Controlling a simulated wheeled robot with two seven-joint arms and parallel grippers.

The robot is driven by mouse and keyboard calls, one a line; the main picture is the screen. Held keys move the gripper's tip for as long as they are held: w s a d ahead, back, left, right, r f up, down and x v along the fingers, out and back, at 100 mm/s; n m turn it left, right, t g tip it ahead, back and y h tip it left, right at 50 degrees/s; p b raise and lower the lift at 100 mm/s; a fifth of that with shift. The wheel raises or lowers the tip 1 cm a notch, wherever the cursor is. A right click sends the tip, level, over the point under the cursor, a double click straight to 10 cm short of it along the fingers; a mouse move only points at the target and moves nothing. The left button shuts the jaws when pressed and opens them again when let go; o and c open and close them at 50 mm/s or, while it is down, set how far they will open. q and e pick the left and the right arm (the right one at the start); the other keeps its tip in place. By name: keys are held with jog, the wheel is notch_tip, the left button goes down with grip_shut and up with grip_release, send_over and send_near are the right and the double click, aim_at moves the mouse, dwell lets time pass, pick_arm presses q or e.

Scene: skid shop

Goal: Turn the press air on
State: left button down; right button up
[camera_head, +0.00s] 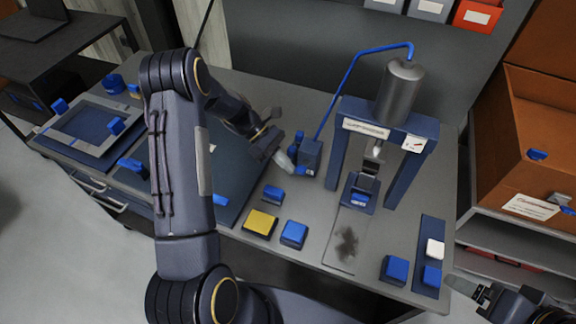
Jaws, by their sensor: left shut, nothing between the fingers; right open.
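The press (345,140) has a blue frame and a grey cylinder (399,92) on top. A blue air hose (343,82) runs from the cylinder down to a blue valve block (310,156) on the bench left of the press. A pale, lever-like piece (284,161) shows at the block's left side. My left gripper (272,146) is shut and empty, just left of the valve block and close to the pale piece; I cannot tell whether they touch. My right gripper (468,290) is open and empty at the lower right, beside the bench's right end.
A yellow block (261,223) and blue blocks (294,234) lie on the bench in front of the valve. A dark strip (429,230) with white and blue pieces lies right of the press. Brown boxes (540,130) stand on a rack at right. A framed panel (85,125) lies at left.

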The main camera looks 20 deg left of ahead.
pick_arm(q)
jog(key=b+v, duration=0.1)
jog(key=v, duration=0.6)
dwell(0.3)
jog(key=s+d+r+m+t+y, duration=0.2)
jog(key=s+d+r+m+y, duration=0.15)
jog(key=s+r+m, duration=0.6)
jog(key=s+d+r+m+t+y, duration=0.1)
jog(key=s+d+m+t, duration=0.1)
jog(key=s+m, duration=0.2)
jog(key=s+d+r+m+t+y, duration=0.1)
jog(key=s+m, duration=0.4)
jog(key=s, duration=0.6)
jog(key=shift+d+r+t+y, duration=0.4)
jog(key=shift+d+t+y, duration=0.15)
jog(key=shift+d+t, duration=0.6)
